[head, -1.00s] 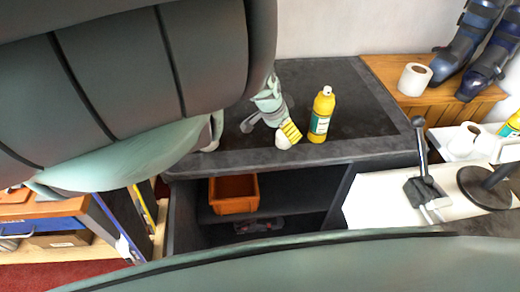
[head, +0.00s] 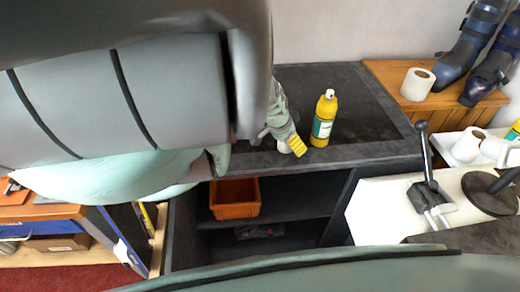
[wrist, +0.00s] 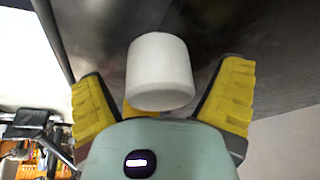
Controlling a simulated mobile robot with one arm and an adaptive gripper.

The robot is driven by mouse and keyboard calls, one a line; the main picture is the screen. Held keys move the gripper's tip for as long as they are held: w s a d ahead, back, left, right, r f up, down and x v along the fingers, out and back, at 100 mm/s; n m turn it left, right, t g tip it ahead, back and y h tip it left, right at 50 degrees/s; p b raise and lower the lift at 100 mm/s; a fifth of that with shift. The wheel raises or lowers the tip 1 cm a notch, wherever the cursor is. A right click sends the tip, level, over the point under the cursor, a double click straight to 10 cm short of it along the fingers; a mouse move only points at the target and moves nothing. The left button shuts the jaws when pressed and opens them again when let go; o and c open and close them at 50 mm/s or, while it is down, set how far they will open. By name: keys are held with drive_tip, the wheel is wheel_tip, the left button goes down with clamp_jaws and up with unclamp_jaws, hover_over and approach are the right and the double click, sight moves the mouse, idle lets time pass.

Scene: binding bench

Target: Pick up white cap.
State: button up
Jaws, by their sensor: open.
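The white cap (wrist: 160,70) is a plain white cylinder standing on the dark bench top. In the wrist view it sits between the yellow fingers of my gripper (wrist: 164,88), with dark gaps on both sides. My gripper is open around the cap and does not visibly touch it. In the head view my gripper (head: 294,143) is low over the bench's front edge. Only a small part of the cap (head: 284,148) shows there, beside the yellow finger pad.
A yellow bottle (head: 324,118) with a white top stands on the bench just right of my gripper. An orange bin (head: 235,205) sits on the shelf below. A lever tool (head: 430,185) and paper rolls (head: 418,84) are further right. The bench top (head: 345,83) behind is clear.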

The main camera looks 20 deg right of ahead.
drive_tip(key=shift+f, duration=0.1)
drive_tip(key=c, duration=0.9)
